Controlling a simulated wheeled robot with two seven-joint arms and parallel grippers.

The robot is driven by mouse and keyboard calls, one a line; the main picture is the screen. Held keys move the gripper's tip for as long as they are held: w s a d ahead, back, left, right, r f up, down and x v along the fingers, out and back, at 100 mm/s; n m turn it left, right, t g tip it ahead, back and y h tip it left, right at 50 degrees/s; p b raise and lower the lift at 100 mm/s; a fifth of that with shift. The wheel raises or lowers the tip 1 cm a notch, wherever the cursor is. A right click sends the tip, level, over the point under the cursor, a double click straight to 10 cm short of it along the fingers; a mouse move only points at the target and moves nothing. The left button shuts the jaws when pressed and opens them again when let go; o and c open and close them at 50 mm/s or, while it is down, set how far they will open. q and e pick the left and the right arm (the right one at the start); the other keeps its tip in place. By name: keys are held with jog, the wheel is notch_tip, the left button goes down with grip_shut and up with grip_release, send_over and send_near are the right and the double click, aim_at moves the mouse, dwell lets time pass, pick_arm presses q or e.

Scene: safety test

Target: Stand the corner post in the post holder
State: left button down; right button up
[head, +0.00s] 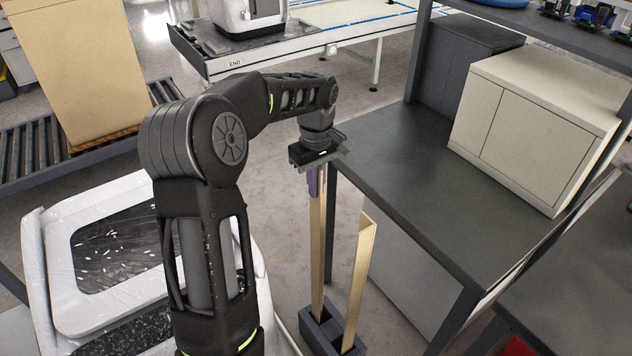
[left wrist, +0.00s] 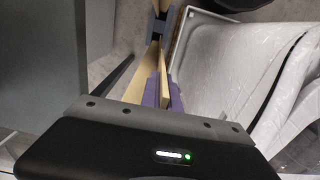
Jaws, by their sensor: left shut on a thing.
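A tan, L-section corner post (head: 317,250) hangs upright from my left gripper (head: 318,182), whose purple fingers are shut on its top end. Its lower end meets the dark post holder (head: 351,341) on the floor and appears to be at the left slot. I cannot tell how deep it sits. A second tan post (head: 360,275) stands in the right part of the holder, leaning slightly. In the left wrist view the held post (left wrist: 164,88) shows between the purple fingers (left wrist: 164,95), with the holder (left wrist: 157,27) beyond. My right gripper is not in view.
A dark-topped table (head: 400,165) with a cream cabinet (head: 540,120) stands close to the right of the posts. A white-wrapped bin (head: 60,290) is at the left. A roller conveyor (head: 30,155) carries a tall carton (head: 75,70). Some floor is clear behind my gripper.

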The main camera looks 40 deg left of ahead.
pick_arm(q)
jog(key=shift+f+b, duration=1.05)
jog(key=shift+f, duration=1)
jog(key=c, duration=1.2)
grip_release()
jog(key=shift+r, duration=0.15)
notch_tip(320, 180, up, 7)
jog(key=p, duration=0.5)
jog(key=shift+p, duration=0.35)
